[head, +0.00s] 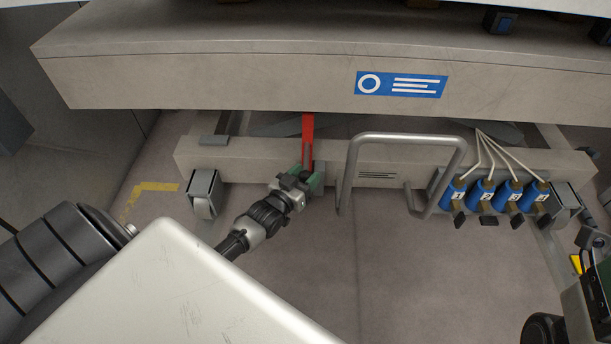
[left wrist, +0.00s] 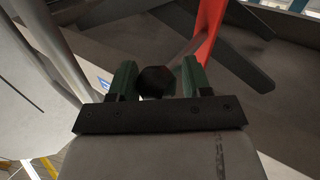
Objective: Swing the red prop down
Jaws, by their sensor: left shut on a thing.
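The red prop (head: 308,128) stands upright below the front edge of the grey machine table, in front of the lower beam. Its upper end is hidden under the table. My left gripper (head: 306,178) is at the prop's lower end, shut on a dark round knob there. In the left wrist view the green fingers (left wrist: 156,82) sit either side of the dark knob (left wrist: 154,81), and the red prop (left wrist: 208,35) rises behind to the right.
A bent grey tube handle (head: 408,139) stands just right of my left gripper. Several blue numbered cylinders (head: 482,195) with white hoses sit farther right. A caster (head: 203,193) is at the beam's left end. The floor (head: 370,265) in front is clear.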

